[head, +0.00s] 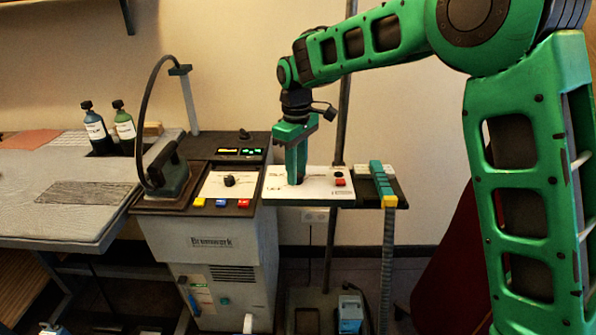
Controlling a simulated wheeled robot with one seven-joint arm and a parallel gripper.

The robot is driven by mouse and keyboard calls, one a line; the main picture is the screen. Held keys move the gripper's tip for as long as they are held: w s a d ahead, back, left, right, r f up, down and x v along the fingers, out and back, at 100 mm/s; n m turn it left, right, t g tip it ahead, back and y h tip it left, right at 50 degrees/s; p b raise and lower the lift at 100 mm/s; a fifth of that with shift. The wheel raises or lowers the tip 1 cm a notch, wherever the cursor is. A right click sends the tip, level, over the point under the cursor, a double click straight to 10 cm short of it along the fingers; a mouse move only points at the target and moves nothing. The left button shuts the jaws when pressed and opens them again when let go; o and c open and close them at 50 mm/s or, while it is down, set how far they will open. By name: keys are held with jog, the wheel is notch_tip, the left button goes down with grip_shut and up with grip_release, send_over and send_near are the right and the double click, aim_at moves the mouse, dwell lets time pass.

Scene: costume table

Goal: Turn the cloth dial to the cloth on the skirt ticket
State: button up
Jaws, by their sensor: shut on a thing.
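My gripper (296,181) points straight down at the white panel (327,175), to the right of the ironing station. Its green fingers are shut on the cloth dial, which they hide. Small printed words stand around the fingers; one on the left looks like "SILK", and the others are too small to read. I cannot tell where the dial points. I cannot make out a skirt ticket in this view.
The steam station (212,255) carries an iron (169,174), a second white panel with a black knob (229,181), and coloured buttons. A ribbed hose (387,265) hangs at the right. Two bottles (110,127) stand on the grey table at left.

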jog(key=m, duration=0.4)
jog(key=shift+w+d+r+m, duration=0.1)
jog(key=shift+w+m, duration=0.1)
jog(key=shift+m, duration=1.7)
jog(key=o, duration=0.9)
jog(key=shift+o, duration=0.7)
jog(key=shift+s, duration=0.1)
notch_tip(320, 180, up, 11)
